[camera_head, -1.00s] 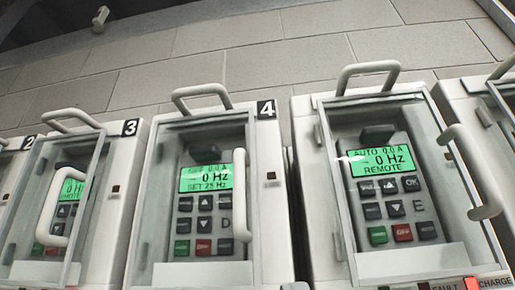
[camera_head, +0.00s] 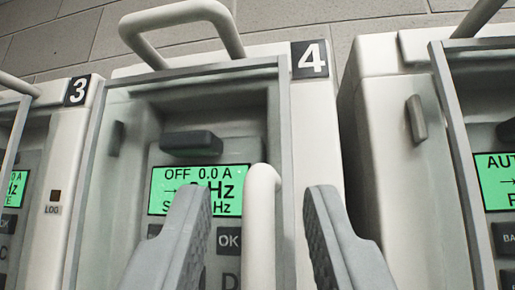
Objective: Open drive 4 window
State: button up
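Drive 4 (camera_head: 317,135) stands in the middle, with a black "4" label (camera_head: 309,59) at its top right. Its clear window (camera_head: 134,100) in a grey frame is closed over the panel, as far as I can see. A green display (camera_head: 170,190) behind it reads OFF 0.0 A; its middle is partly hidden by my finger. The window's white vertical handle (camera_head: 262,205) stands at the right side. My gripper (camera_head: 262,215) is open, one finger left of the handle and one right. The handle appears between the fingers, with gaps on both sides. Its lower end is out of view.
Drive 3 (camera_head: 65,140) is at the left edge. Another drive (camera_head: 380,130) with its own window frame and green display (camera_head: 495,185) is close on the right, across a narrow dark gap. A white top handle (camera_head: 185,20) arches above drive 4. A block wall is behind.

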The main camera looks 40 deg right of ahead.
jog(key=shift+x, duration=0.9)
jog(key=shift+c, duration=0.4)
jog(key=shift+d, duration=0.1)
grip_shut()
